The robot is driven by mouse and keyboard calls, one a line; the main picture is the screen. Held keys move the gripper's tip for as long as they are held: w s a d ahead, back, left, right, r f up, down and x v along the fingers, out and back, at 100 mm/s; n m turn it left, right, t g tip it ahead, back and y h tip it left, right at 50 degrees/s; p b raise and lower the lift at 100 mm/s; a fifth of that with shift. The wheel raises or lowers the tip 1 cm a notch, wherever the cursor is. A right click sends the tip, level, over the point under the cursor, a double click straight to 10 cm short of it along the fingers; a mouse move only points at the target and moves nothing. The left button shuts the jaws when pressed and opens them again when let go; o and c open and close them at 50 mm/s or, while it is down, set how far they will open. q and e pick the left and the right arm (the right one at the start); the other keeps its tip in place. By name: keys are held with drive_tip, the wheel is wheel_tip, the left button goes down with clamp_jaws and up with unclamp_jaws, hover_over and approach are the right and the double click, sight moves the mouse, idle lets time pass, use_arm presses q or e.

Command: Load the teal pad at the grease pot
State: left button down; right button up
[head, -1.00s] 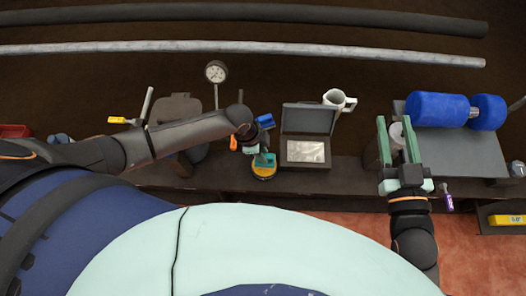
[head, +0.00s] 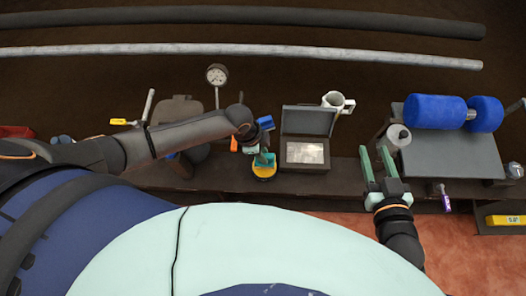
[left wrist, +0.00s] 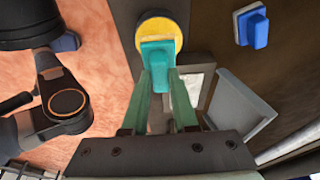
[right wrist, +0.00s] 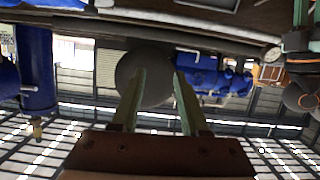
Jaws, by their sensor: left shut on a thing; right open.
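My left gripper (left wrist: 158,72) is shut on the teal pad (left wrist: 157,54). The teal pad overlaps the near part of the yellow, round grease pot (left wrist: 158,28) in the left wrist view. In the head view the teal pad (head: 265,159) is over the grease pot (head: 263,173), near the front edge of the bench. Whether the pad's face touches the grease is hidden. My right gripper (head: 376,150) is open and empty, just in front of the bench, right of the dark box; its fingers also show apart in the right wrist view (right wrist: 159,75).
A blue pad (left wrist: 255,30) sits apart from the grease pot. An open dark box (head: 307,153) stands right of the pot, with a white mug (head: 337,101) behind it. A dial gauge (head: 216,75) stands at the back left. A white roll (head: 398,138) and blue rollers (head: 435,110) are at the right.

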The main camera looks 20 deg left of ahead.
use_arm(q)
drive_tip(key=shift+r+p, duration=1.5)
drive_tip(key=shift+p, duration=0.1)
use_arm(e)
drive_tip(key=s+f+m+g, duration=0.1)
drive_tip(key=s+f+g, duration=0.3)
drive_tip(key=s+f, duration=0.2)
drive_tip(key=shift+a+f+g+h, duration=0.3)
drive_tip(key=shift+f+g+h, duration=0.1)
drive_tip(key=shift+f, duration=0.6)
